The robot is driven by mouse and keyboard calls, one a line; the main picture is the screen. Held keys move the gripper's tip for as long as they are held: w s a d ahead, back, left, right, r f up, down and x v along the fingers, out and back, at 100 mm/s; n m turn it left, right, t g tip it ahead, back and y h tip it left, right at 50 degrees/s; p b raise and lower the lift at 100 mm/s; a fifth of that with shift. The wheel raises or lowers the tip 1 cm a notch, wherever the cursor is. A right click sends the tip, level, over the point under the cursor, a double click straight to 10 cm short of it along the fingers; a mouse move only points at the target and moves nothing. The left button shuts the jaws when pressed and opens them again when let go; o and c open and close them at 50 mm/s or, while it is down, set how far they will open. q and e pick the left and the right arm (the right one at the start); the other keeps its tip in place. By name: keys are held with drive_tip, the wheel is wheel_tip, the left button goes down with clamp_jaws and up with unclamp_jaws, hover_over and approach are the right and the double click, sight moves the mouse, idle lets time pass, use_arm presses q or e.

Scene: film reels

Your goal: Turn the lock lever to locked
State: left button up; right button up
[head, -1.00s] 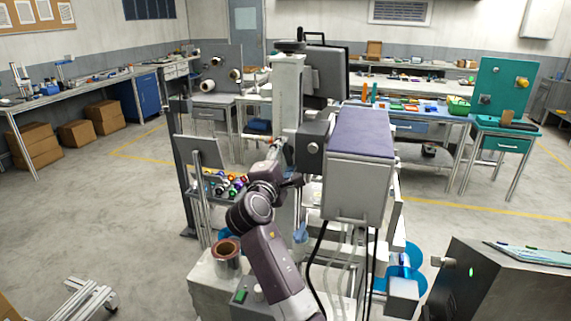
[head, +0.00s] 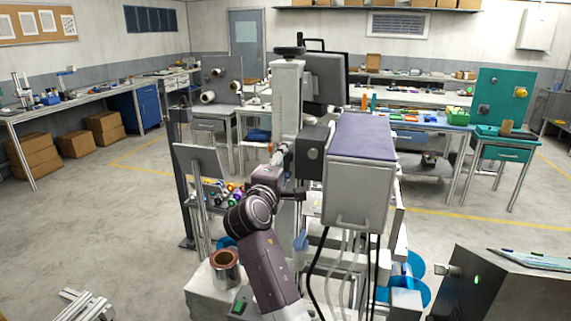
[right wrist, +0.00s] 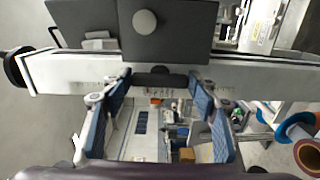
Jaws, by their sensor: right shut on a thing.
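My right arm reaches up to the tall pale machine column (head: 288,95) in the head view. My right gripper (head: 280,160) is at the column's near side, small and partly hidden by its own wrist. In the right wrist view its two blue-padded fingers (right wrist: 160,80) stand on either side of a short dark lever-like piece (right wrist: 153,78) at the pale beam's lower edge. The gripper is shut on this piece, which I take to be the lock lever. Its turned position and any lock marking cannot be read. My left gripper is not in view.
A grey box with a purple top (head: 361,135) juts out close to the right of my gripper. A tilted panel (head: 198,161) stands to the left, near several coloured knobs. Dark cables hang beneath the box.

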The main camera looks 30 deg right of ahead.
drive_tip(key=shift+f, duration=0.1)
drive_tip(key=o, duration=1.2)
drive_tip(key=shift+c, duration=0.2)
drive_tip(key=v, duration=0.7)
drive_tip(key=shift+s+a, duration=0.15)
drive_tip(key=shift+s, duration=0.1)
